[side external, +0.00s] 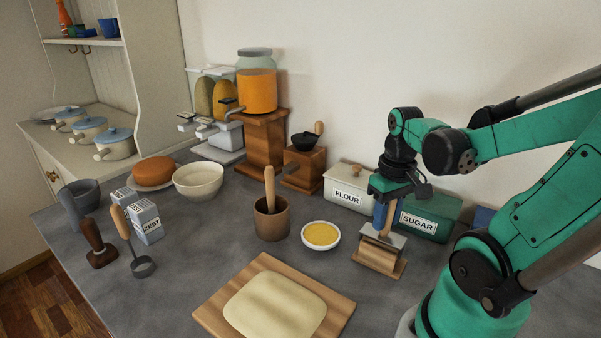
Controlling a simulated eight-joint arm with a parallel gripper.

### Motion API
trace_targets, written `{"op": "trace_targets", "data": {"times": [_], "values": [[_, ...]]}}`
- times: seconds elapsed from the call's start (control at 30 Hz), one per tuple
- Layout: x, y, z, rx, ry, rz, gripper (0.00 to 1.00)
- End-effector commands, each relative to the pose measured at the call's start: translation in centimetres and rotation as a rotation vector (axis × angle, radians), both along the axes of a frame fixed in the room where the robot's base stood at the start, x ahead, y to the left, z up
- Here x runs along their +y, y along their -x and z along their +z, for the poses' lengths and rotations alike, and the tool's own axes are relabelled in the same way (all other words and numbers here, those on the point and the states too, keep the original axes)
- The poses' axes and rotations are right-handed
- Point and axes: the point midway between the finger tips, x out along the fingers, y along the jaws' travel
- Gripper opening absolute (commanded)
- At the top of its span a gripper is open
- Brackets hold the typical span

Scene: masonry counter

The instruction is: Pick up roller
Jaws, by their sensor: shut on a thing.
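The roller (378,256) appears to be the wooden piece with a grey metal bracket below my gripper, right of the middle of the counter. It stands upright, with its wooden part low at or near the counter; I cannot tell whether it touches. My gripper (384,217) points down from above and is shut on the roller's upper part, its handle. The fingers and arm partly hide the grip. A wooden board (208,306) with a flat pale dough slab (275,305) lies in front, left of the roller.
A bowl of yellow liquid (321,235) stands close left of the roller, with a brown mortar (271,221) beyond. The flour box (349,188) and green sugar box (425,216) stand close behind. Several tools and bowls fill the left side. Counter between board and roller is clear.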

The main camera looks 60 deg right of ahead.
Motion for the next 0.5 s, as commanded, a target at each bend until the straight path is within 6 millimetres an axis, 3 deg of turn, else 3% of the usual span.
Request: {"op": "trace_targets", "data": {"times": [0.33, 0.5], "values": [[0.1, 0.1, 4.2, 0.000, 0.000, 0.000, 0.00], [0.1, 0.1, 7.9, 0.000, 0.000, 0.000, 0.00]]}}
